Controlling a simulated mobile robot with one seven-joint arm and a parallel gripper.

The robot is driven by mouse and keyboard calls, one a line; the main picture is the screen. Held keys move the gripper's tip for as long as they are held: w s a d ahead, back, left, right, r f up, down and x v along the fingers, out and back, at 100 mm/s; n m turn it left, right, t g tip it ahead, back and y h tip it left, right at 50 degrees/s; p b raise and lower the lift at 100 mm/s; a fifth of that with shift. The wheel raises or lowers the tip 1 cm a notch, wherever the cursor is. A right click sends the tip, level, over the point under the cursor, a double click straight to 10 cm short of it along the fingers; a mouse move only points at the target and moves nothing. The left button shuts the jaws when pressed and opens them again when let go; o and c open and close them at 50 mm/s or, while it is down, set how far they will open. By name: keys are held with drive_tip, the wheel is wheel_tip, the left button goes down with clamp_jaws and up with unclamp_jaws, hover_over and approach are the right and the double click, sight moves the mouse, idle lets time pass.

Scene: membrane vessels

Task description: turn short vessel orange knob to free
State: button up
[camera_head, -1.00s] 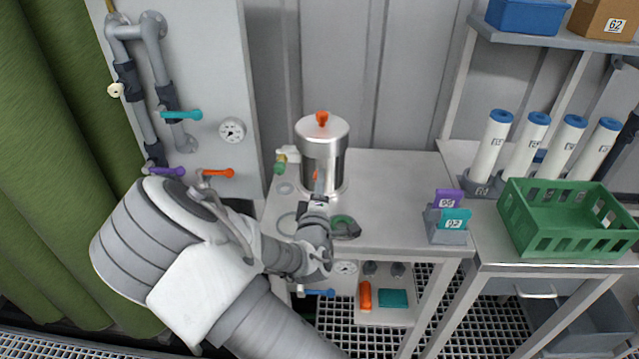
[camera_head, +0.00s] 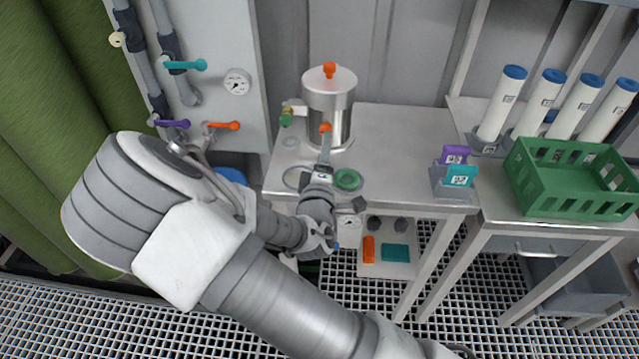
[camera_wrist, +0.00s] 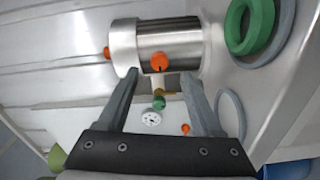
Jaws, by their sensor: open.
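The short vessel (camera_head: 328,95) is a shiny metal cylinder with a lid, upright on the grey table. One orange knob (camera_head: 329,70) stands on its lid. A second orange knob (camera_head: 325,128) is on its front side; the wrist view shows this front knob (camera_wrist: 159,62) round, with a small dark notch. My gripper (camera_head: 325,148) is in front of the vessel, just below the front knob in the head view. In the wrist view my gripper (camera_wrist: 160,74) is open, its fingers either side of the front knob and apart from it. Nothing is between the fingers.
A green ring (camera_head: 347,180) lies on the table right of my gripper. A side fitting with a green knob (camera_head: 286,119) sticks out left of the vessel. A holder with purple and teal tags (camera_head: 452,185) stands right. The table right of the vessel is clear.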

drive_tip(key=s+p, duration=0.3)
drive_tip(key=s, duration=0.9)
drive_tip(key=shift+a, duration=0.2)
drive_tip(key=s+d+r+m+g+y+p, duration=0.15)
drive_tip(key=d+r+m+g+y, duration=0.3)
drive_tip(key=r+m+g, duration=0.75)
drive_tip(key=s+d+r+m+h, duration=0.3)
drive_tip(key=s+d+r, duration=0.6)
drive_tip(key=s+d, duration=0.3)
drive_tip(key=shift+s+d+r+m+h, duration=0.35)
drive_tip(key=shift+s+h, duration=0.1)
drive_tip(key=shift+s, duration=0.1)
